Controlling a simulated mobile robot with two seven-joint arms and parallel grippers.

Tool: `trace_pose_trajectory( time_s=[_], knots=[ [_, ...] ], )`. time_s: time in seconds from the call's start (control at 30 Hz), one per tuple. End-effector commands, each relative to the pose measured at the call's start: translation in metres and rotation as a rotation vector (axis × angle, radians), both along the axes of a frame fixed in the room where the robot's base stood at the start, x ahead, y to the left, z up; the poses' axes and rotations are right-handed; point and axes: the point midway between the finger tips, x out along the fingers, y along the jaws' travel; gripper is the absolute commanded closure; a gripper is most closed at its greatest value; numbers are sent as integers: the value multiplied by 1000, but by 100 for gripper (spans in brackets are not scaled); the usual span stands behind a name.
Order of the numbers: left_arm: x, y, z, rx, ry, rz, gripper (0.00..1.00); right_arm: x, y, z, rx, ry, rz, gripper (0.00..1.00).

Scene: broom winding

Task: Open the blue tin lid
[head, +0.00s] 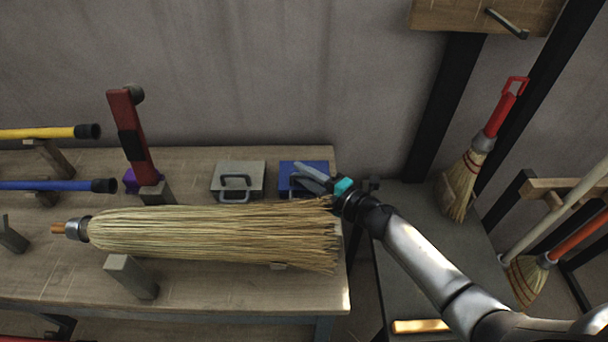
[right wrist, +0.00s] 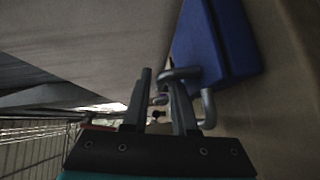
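The blue tin (head: 291,167) sits near the right end of the workbench with its lid shut flat, partly covered by my right gripper. It also shows in the right wrist view (right wrist: 218,40), with a grey loop handle (right wrist: 209,108) standing out from it. My right gripper (head: 304,178) is at the tin's front right. In the right wrist view, the gripper's (right wrist: 159,78) fingers are apart, with a gap between them. One finger overlaps the handle; I cannot tell whether it is inside the loop or in front. My left gripper is not in view.
A grey tin (head: 238,176) with a handle stands left of the blue tin. A big straw broom head (head: 210,232) lies just in front of both. A red upright tool (head: 128,135) stands further left. Small brooms (head: 465,180) are at the right.

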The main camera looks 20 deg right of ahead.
Motion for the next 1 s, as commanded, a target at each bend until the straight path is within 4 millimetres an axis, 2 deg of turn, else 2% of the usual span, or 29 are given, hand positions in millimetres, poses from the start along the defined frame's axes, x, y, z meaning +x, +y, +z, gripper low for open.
trace_pose_trajectory(
  time_s=[0.27,0.5,0.53,1.0],
  knots=[
    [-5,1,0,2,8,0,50,1,1,0,0,1,0,74],
    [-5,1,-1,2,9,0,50,1,1,0,0,1,0,99],
    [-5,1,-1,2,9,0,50,1,1,0,0,1,0,100],
    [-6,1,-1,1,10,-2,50,1,0,0,-1,0,0,100]
  ],
)
